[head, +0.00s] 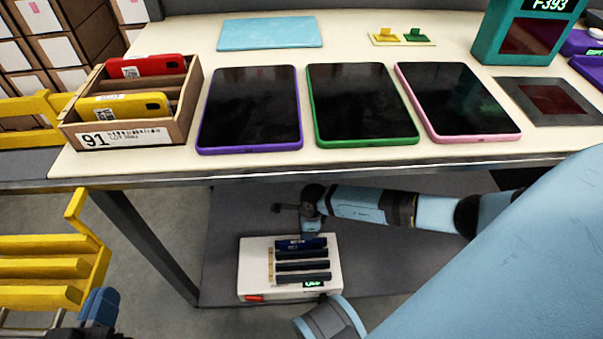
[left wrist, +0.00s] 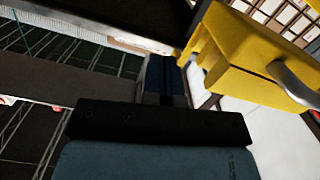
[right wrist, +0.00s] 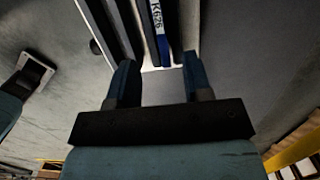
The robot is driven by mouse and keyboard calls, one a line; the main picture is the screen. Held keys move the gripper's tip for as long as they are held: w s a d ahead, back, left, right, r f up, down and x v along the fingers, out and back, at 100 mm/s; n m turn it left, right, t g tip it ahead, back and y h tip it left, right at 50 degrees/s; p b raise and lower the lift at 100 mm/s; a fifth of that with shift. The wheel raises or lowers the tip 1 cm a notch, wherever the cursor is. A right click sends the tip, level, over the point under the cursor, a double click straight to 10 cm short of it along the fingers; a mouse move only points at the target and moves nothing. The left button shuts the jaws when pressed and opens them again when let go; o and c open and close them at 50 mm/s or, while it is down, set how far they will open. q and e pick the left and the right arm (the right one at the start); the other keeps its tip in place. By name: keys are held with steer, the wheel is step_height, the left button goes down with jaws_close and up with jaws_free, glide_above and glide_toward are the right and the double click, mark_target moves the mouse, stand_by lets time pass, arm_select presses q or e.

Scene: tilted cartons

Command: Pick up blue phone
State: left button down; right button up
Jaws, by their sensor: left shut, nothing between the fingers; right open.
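A dark blue phone (head: 290,244) stands on edge in the back slot of a white rack (head: 252,281) below the table. In the right wrist view the blue phone (right wrist: 164,50) shows a label reading K626. My right gripper (head: 308,233) is at the back of the rack, close to the phone. Its fingers (right wrist: 159,66) are open, with the phone's end just beyond the gap between them. My left gripper (head: 98,306) is shut and empty at the lower left, beside a yellow rack. In the left wrist view its fingers (left wrist: 163,65) are together.
Above, the table (head: 340,165) holds a brown box (head: 185,100) with a red and a yellow phone, and several tablets. A yellow slatted rack (head: 50,270) stands at the left, close to my left gripper. A table leg (head: 150,245) stands left of the white rack.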

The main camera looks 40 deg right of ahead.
mark_target(301, 242)
steer(key=f, duration=0.1)
steer(key=f+b, duration=0.1)
steer(key=f, duration=0.2)
steer(key=shift+w+a+f+b, duration=0.15)
steer(key=shift+a+f+b, duration=0.15)
steer(key=shift+f+b, duration=0.05)
steer(key=shift+w+a+f+b, duration=0.1)
steer(key=shift+a+f+b, duration=0.05)
steer(key=shift+f+b, duration=0.4)
steer(key=shift+a+f+b, duration=0.1)
steer(key=shift+f+b, duration=0.3)
steer(key=shift+f, duration=0.2)
arm_select(q)
steer(key=w+m, duration=0.1)
steer(key=w+a+m+t+b, duration=0.1)
steer(key=m+h, duration=0.1)
steer(key=shift+w+a+r+m+t, duration=0.2)
steer(key=shift+w+a+m+t, duration=0.1)
steer(key=shift+w+a+t, duration=0.1)
arm_select(e)
step_height(301, 242, down, 2)
steer(key=shift+w+a+f, duration=0.15)
arm_select(q)
steer(key=shift+r, duration=0.1)
steer(key=shift+s+d, duration=0.1)
arm_select(e)
jaws_close()
